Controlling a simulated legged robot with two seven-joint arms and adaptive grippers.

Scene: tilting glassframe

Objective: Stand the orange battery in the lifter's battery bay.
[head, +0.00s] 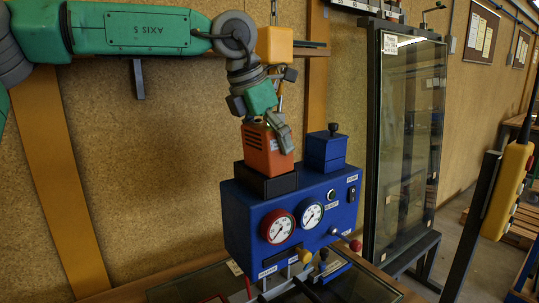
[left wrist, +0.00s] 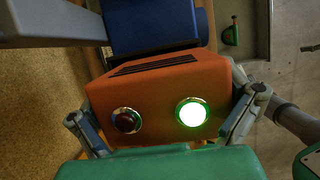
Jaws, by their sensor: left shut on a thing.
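The orange battery (head: 262,148) stands about upright at the black battery bay (head: 258,182) on the left of the blue lifter (head: 240,222). Its lower end meets the bay's rim or is inside it; the depth is hidden. My left gripper (head: 273,124) is shut on the battery's upper part from above. In the left wrist view the battery (left wrist: 150,88) lies between both fingers (left wrist: 166,112). That view shows a glowing green lamp (left wrist: 193,113) and a dark red lamp (left wrist: 126,120) on it. My right gripper is out of view.
A blue box with a black knob (head: 326,150) stands beside the battery on the lifter. Two gauges (head: 278,227) and several levers are on the front. A framed glass panel (head: 408,140) stands to the right. A yellow device (head: 509,190) is at far right.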

